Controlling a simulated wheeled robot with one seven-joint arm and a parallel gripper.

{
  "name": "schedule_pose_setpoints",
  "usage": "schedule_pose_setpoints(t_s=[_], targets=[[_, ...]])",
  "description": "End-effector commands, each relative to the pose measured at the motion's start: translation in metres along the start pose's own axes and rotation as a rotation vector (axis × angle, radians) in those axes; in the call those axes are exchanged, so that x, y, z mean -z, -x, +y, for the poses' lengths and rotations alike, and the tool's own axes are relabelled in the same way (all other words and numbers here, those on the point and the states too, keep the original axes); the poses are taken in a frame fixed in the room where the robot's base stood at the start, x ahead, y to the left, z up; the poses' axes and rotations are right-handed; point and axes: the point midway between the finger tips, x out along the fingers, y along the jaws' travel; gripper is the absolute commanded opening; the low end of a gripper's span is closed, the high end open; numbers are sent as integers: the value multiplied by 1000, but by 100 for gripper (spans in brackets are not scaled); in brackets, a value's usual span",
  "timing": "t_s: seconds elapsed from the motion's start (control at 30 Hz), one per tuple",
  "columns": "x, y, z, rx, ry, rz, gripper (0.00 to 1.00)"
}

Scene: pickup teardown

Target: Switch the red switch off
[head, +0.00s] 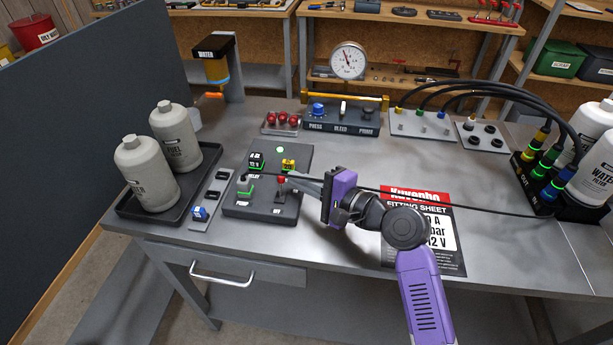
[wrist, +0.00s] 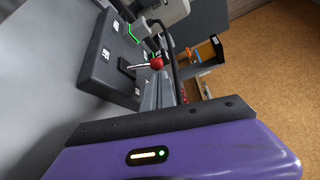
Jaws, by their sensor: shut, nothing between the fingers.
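The red switch (head: 281,181) is a small lever with a red ball tip on the dark control panel (head: 262,211), at its right side. In the wrist view the red ball (wrist: 156,63) sits on a metal stem that rises from a black base. My gripper (head: 300,181) is shut and empty, with its fingers pointing left at the switch from the right. In the wrist view the fingertips (wrist: 166,80) are close beside the red ball; I cannot tell whether they touch it.
A green-lit connector (head: 245,189) and a yellow one (head: 288,165) stand on the same panel, with a black cable running right past my gripper. Two bottles (head: 146,172) stand in a tray at left. The fitting sheet (head: 440,255) lies flat at right.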

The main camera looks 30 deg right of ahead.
Motion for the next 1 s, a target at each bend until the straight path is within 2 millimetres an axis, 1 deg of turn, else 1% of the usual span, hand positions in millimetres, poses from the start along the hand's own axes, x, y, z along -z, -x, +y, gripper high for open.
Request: schedule_pose_setpoints(t_s=[0.33, 1.0], targets=[[0, 0, 1, 3, 5, 0, 0], [-4, 3, 1, 61, 102, 0, 0]])
